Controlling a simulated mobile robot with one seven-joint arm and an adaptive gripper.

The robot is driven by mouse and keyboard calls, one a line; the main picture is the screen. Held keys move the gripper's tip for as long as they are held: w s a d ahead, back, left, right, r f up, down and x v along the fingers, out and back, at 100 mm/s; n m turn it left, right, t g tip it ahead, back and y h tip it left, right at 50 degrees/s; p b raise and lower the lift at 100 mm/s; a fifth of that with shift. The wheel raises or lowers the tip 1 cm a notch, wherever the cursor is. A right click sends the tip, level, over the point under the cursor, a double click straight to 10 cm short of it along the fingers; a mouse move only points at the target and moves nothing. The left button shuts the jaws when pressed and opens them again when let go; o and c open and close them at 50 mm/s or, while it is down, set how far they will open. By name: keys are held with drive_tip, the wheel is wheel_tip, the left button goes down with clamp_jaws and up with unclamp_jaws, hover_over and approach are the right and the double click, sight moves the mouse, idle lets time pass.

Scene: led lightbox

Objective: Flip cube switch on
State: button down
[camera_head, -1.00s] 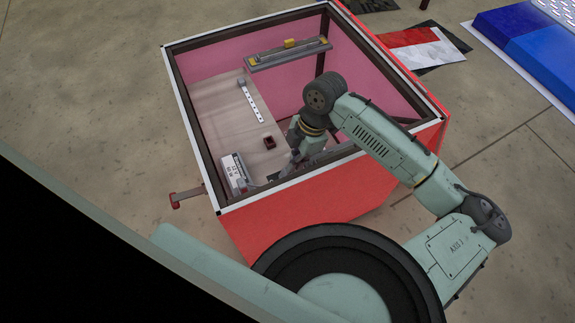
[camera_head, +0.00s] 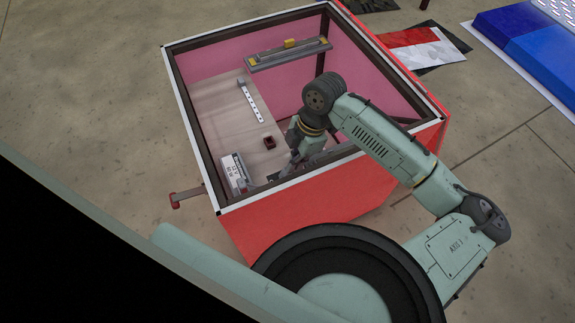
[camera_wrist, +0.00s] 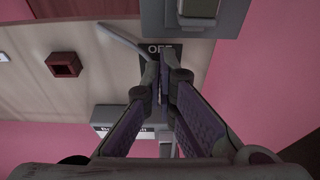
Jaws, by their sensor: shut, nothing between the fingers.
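A small dark red cube (camera_head: 269,142) with a hollow-looking top sits on the pale wooden board inside the lightbox; it also shows at the left of the wrist view (camera_wrist: 64,64). A black label reading "OFF" (camera_wrist: 158,48) and a thin grey lever (camera_wrist: 122,40) show in the wrist view, by the gripper's tips. My gripper (camera_wrist: 164,75) is shut and empty, its tips over the label's lower part. The gripper is apart from the red cube. I cannot tell whether the tips touch the lever. In the head view the fingertips are small and partly hidden.
The lightbox has a dark frame (camera_head: 188,122) and pink inner walls. A white unit (camera_head: 235,173) stands at the board's near left and a white strip (camera_head: 250,100) lies further back. A grey bar with yellow blocks (camera_head: 288,53) runs along the back wall.

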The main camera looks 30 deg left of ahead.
drive_tip(key=shift+s+a, duration=0.9)
drive_tip(key=shift+s, duration=0.3)
drive_tip(key=shift+w+d+f, duration=0.1)
drive_tip(key=shift+w+d, duration=0.35)
drive_tip(key=shift+w, duration=0.05)
wheel_tip(320, 180, up, 7)
drive_tip(key=p, duration=0.5)
drive_tip(key=shift+w+p, duration=0.1)
drive_tip(key=shift+p, duration=0.2)
